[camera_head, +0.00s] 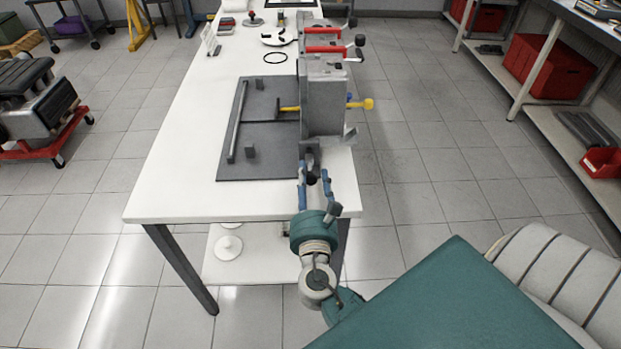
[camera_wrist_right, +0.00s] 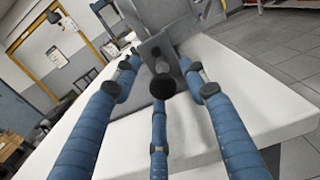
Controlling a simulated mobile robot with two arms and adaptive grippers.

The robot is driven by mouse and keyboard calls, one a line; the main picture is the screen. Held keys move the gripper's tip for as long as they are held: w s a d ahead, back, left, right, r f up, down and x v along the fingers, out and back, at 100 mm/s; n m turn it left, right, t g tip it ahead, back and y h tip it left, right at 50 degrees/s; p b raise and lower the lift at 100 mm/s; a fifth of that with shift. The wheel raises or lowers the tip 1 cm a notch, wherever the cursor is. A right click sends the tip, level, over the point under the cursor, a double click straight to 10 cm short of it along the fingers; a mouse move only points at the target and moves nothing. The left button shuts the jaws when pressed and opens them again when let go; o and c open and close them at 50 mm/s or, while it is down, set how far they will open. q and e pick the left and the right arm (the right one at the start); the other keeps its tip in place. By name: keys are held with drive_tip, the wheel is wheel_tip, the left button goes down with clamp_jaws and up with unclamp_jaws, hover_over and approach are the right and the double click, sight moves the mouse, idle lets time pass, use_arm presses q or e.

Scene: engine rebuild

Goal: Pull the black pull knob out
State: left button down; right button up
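The black pull knob (camera_wrist_right: 162,86) is a round dark ball on the near end of a grey metal fixture (camera_wrist_right: 165,50). In the head view the fixture (camera_head: 322,105) stands upright at the table's right edge. My right gripper (camera_wrist_right: 160,90) has blue fingers spread around the knob, one on each side and one below, with visible gaps. In the head view my right gripper (camera_head: 314,178) is at the fixture's near end, and its fingers partly hide the knob area. My left gripper is not in view.
The white table (camera_head: 180,190) bears a dark grey plate (camera_head: 260,165) left of the fixture. A yellow-ended rod (camera_head: 367,104) sticks out right of the fixture. Red-handled parts (camera_head: 325,49) sit behind it. Shelves with a red bin (camera_head: 548,68) stand right, across clear floor.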

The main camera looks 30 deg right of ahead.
drive_tip(key=shift+f, duration=0.1)
drive_tip(key=shift+s+f, duration=0.1)
drive_tip(key=v, duration=1.2)
